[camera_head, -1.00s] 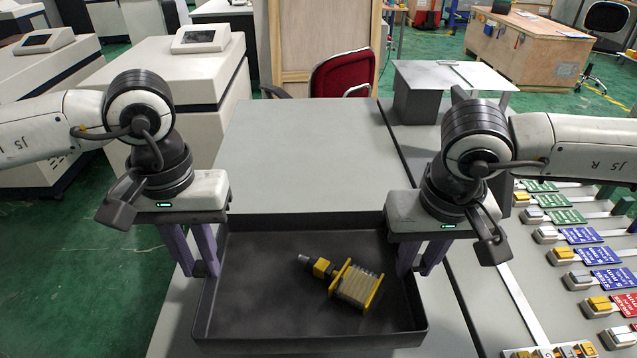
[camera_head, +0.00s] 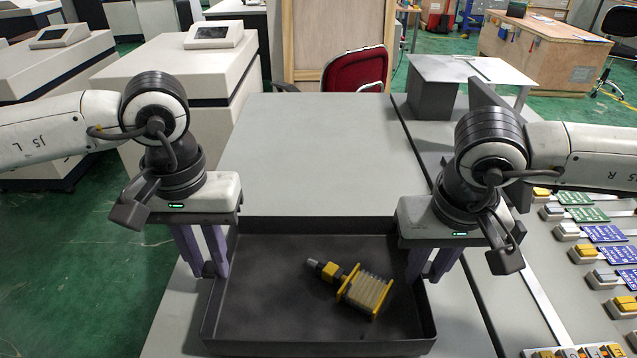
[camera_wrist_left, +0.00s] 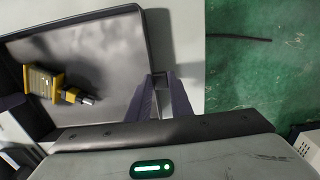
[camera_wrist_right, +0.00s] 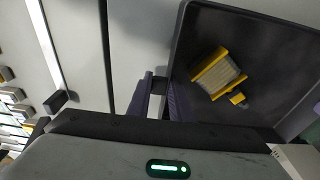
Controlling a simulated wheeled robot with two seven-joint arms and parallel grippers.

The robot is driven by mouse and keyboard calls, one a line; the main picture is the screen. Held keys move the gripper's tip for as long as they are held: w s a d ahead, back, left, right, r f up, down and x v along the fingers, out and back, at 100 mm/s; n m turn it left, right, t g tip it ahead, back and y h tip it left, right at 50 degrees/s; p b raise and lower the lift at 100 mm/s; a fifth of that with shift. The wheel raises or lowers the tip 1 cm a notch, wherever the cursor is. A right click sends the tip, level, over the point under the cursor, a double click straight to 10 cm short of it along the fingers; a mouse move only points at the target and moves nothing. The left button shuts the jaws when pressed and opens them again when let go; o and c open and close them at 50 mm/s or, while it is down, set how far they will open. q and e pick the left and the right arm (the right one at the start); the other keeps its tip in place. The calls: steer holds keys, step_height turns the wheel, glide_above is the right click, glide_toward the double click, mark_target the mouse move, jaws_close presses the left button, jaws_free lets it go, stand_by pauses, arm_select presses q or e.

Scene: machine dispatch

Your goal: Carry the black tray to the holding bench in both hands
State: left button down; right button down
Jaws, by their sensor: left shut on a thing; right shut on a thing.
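The black tray (camera_head: 270,290) is a shallow open box, in front of me over the near part of a grey bench top. My left gripper (camera_head: 212,270) is shut on its left wall, and my right gripper (camera_head: 427,268) is shut on its right wall. The tray looks about level; I cannot tell whether it touches the bench. A yellow part with a ribbed pale block and grey tip (camera_head: 360,288) lies inside, right of the middle. The left wrist view shows the tray floor (camera_wrist_left: 110,55) and left fingers (camera_wrist_left: 160,84). The right wrist view shows the right fingers (camera_wrist_right: 160,80).
The grey bench top (camera_head: 310,150) is clear beyond the tray. A small grey stand (camera_head: 435,85) is at its far right. Rows of coloured tags and blocks (camera_head: 603,234) lie to the right. A red chair (camera_head: 355,72) stands behind the bench, white machines (camera_head: 190,95) to the left.

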arm_select(q)
steer(key=shift+a+f+b, duration=0.15)
steer(key=shift+f+b, duration=0.15)
steer(key=shift+f, duration=0.25)
arm_select(e)
steer(key=shift+d+f, duration=0.2)
steer(key=shift+f, duration=0.4)
arm_select(q)
steer(key=c, duration=2)
jaws_free()
arm_select(e)
steer(key=c, duration=2)
jaws_free()
arm_select(q)
steer(key=o, duration=0.4)
arm_select(e)
steer(key=o, duration=0.4)
steer(key=shift+a+r, duration=0.1)
arm_select(q)
steer(key=shift+r, duration=0.15)
